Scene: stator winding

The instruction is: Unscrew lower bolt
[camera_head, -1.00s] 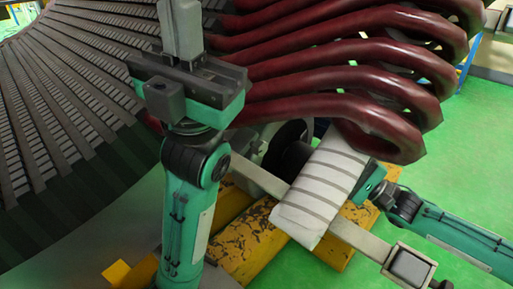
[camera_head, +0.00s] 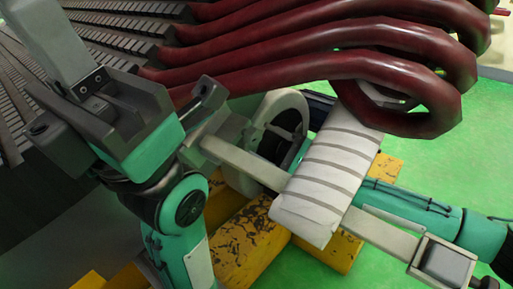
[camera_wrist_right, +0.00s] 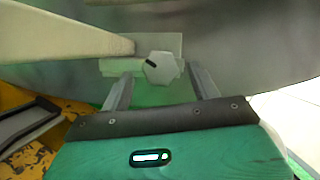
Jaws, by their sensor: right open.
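The bolt (camera_wrist_right: 160,68) has a pale hexagonal head with a dark mark and sits on a light plate in the right wrist view. It is hidden in the head view. My right gripper (camera_wrist_right: 160,82) is open, its two grey fingers pointing toward the bolt, one on each side of its head. I cannot tell how deep the fingers reach; they do not touch the head. In the head view my right arm passes behind the white wrapped piece (camera_head: 325,180), which hides the gripper. My left gripper (camera_head: 85,75) is at the left, with a grey finger pointing up.
A pale bar (camera_head: 245,165) runs behind the wrapped piece and also crosses the upper left of the wrist view (camera_wrist_right: 60,35). Thick dark red coils (camera_head: 330,70) hang above. Worn yellow beams (camera_head: 240,235) lie below. Green floor (camera_head: 450,165) is open at the right.

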